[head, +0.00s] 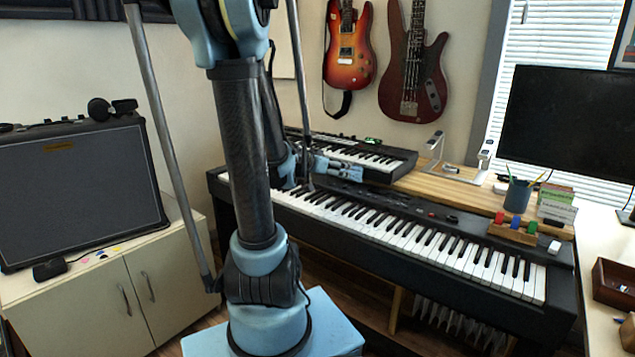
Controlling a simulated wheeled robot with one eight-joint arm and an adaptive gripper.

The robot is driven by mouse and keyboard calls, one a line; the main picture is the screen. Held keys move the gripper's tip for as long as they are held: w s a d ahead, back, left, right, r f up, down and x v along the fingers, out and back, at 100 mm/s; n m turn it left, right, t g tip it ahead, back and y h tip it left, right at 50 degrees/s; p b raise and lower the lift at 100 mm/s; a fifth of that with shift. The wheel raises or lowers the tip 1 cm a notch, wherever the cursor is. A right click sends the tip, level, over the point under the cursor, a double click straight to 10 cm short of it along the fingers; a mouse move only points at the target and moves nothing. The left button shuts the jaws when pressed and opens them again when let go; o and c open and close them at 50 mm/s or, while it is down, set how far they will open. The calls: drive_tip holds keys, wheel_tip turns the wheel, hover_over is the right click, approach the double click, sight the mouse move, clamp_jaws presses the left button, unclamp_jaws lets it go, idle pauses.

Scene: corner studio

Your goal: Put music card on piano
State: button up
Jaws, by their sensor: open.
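The piano (420,236) is a long black digital piano that runs from behind my arm to the right, its keys facing me. My gripper (307,182) is partly hidden behind my arm, over the left part of the piano near the rear edge of its keys. It is open; I cannot make out anything between its fingers. I cannot clearly pick out a music card.
A smaller keyboard (365,160) stands behind the piano. A monitor (570,120) is behind. An amplifier (80,190) stands on a cabinet (120,290) at left.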

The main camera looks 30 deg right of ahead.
drive_tip(key=s+a+f+n+y, duration=0.2)
drive_tip(key=a+f+n+y, duration=0.1)
drive_tip(key=a, duration=0.8)
drive_tip(key=s+a+f+n+y, duration=0.3)
drive_tip(key=a+n+y, duration=0.1)
drive_tip(key=a, duration=0.7)
drive_tip(key=s+a+f+n+g+y, duration=0.1)
drive_tip(key=s+a+f+n+y, duration=0.1)
drive_tip(key=s+a, duration=0.3)
drive_tip(key=s+a+f+n+g+y, duration=0.1)
drive_tip(key=s+a+n, duration=0.4)
drive_tip(key=a, duration=0.6)
drive_tip(key=s+f+y, duration=0.1)
drive_tip(key=y, duration=0.1)
drive_tip(key=shift+a+f+g+y, duration=0.2)
drive_tip(key=shift+f+g+y, duration=0.1)
drive_tip(key=shift+f, duration=0.1)
drive_tip(key=shift+s, duration=0.1)
